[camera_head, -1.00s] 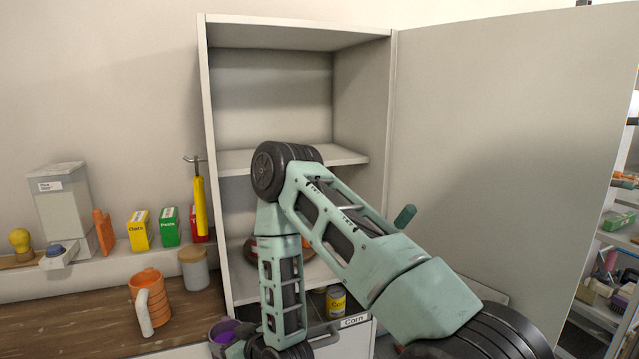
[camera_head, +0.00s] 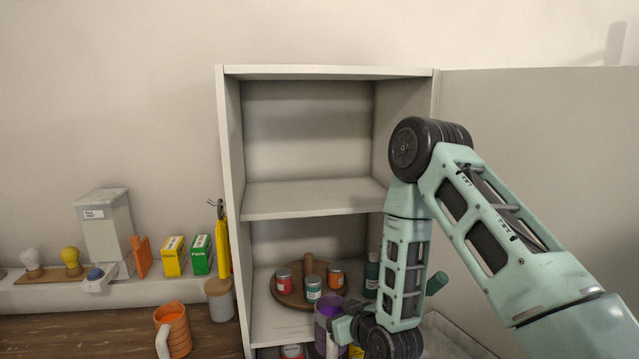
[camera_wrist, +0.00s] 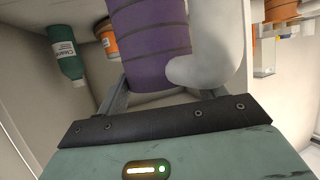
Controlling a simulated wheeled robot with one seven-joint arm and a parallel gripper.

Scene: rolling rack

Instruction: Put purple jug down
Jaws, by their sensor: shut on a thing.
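The purple jug (camera_head: 327,318) is in front of the cabinet's lower opening, below the round wooden stand, in the head view. My gripper (camera_head: 342,330) is shut on it from the right. In the wrist view the jug (camera_wrist: 150,45) looks purple with dark bands and a thick white handle (camera_wrist: 212,50). The fingers (camera_wrist: 160,95) reach to either side of the jug's lower part and handle in that view. Whether the jug touches a shelf is hidden.
The open cabinet (camera_head: 231,150) has a bare middle shelf (camera_head: 300,198). Below it, several jars stand on the round wooden stand (camera_head: 292,301), with a green bottle (camera_head: 371,277) to its right. An orange mug (camera_head: 178,330) stands on the counter at left. The cabinet door (camera_head: 540,150) is open at right.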

